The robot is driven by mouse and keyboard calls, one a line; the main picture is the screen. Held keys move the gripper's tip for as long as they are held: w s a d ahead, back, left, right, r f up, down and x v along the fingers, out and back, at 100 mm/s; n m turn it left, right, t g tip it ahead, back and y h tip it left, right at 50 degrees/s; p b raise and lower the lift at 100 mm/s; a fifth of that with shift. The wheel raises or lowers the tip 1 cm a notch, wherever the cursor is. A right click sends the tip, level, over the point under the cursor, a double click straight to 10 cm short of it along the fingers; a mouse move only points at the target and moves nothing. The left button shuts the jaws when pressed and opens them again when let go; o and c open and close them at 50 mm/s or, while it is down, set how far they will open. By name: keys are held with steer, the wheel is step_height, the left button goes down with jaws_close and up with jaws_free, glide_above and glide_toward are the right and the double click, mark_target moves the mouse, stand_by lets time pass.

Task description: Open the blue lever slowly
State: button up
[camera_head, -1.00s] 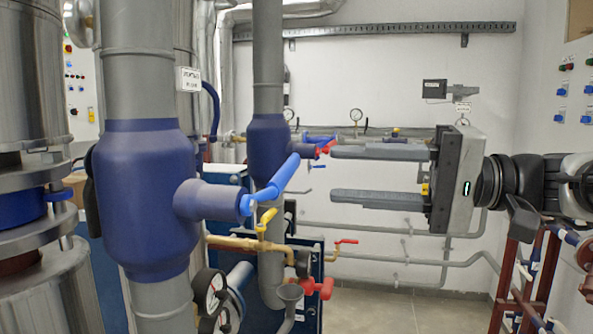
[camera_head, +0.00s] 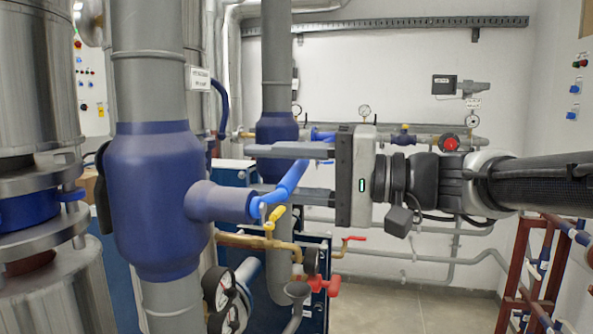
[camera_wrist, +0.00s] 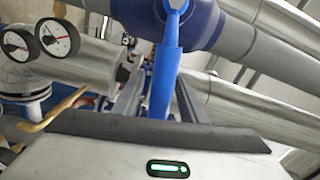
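The blue lever (camera_head: 291,177) slants up and right from the stub of the large blue valve body (camera_head: 155,205). My gripper (camera_head: 250,170) comes in from the right with its two grey fingers apart. The lever's middle shows between the fingers. It passes in front of the lower finger, and its upper part is partly hidden by the upper finger. In the wrist view the blue lever (camera_wrist: 165,75) runs down from the blue body toward the gripper's dark front edge. I cannot tell whether a finger touches the lever.
A yellow lever (camera_head: 272,217) on a brass pipe sits just below the blue lever. Pressure gauges (camera_head: 217,290) and a red handle (camera_head: 325,285) are lower down. A red rack (camera_head: 535,270) stands at right. The floor between is clear.

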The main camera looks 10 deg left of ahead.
jaws_close()
steer(key=shift+b, duration=0.5)
steer(key=shift+s+r+n+b, duration=0.15)
steer(key=shift+r+n+b, duration=0.5)
steer(key=shift+n+b, duration=0.05)
jaws_free()
steer(key=s+d, duration=0.1)
steer(key=d, duration=1.6)
steer(key=shift+s+d, duration=0.2)
steer(key=shift+f, duration=0.15)
